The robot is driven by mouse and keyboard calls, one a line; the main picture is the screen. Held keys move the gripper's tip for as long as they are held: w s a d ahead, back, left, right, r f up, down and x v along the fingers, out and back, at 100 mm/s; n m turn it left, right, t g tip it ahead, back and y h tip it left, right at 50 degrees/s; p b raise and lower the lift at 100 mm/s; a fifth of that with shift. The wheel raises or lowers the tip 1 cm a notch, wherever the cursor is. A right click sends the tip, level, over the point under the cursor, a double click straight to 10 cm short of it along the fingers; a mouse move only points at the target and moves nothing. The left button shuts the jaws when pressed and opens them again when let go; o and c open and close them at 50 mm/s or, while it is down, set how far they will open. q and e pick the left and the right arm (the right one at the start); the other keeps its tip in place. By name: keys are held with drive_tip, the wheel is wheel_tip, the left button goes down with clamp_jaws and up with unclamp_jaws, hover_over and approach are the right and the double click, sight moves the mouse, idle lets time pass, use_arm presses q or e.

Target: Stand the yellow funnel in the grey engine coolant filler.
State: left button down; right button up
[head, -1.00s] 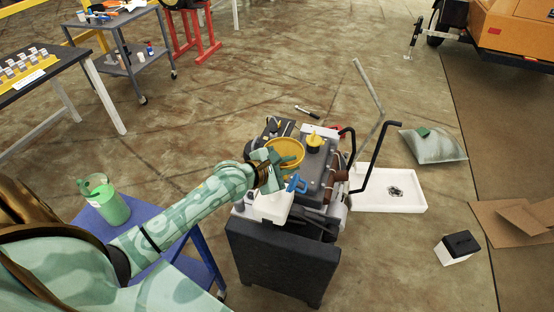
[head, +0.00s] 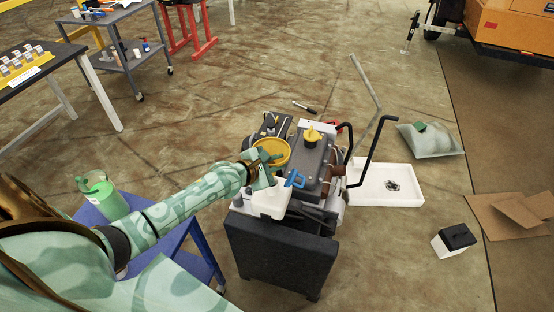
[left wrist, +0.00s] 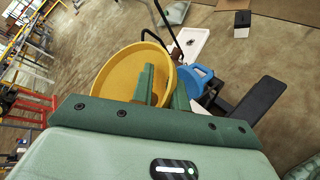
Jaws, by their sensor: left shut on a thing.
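The yellow funnel (head: 274,152) is a wide round bowl at the left part of the engine, and it also shows in the left wrist view (left wrist: 122,72). My left gripper (head: 266,165) is shut on the funnel's near side, with its green fingers (left wrist: 160,88) at the rim in the left wrist view. The funnel's spout is hidden, so I cannot tell whether it sits in an opening. The grey engine coolant filler is not clearly visible; the funnel and gripper cover that area. My right gripper is not in view.
A white tank (head: 270,200) and a blue handle (head: 295,178) are close beside the gripper. Black handlebars (head: 375,150) rise at the right. A blue cart (head: 160,216) holds a green jug (head: 106,197).

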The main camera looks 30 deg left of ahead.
use_arm(q)
wheel_tip(320, 180, down, 8)
drive_tip(key=b, duration=0.5)
drive_tip(key=shift+r, duration=0.25)
idle(0.4)
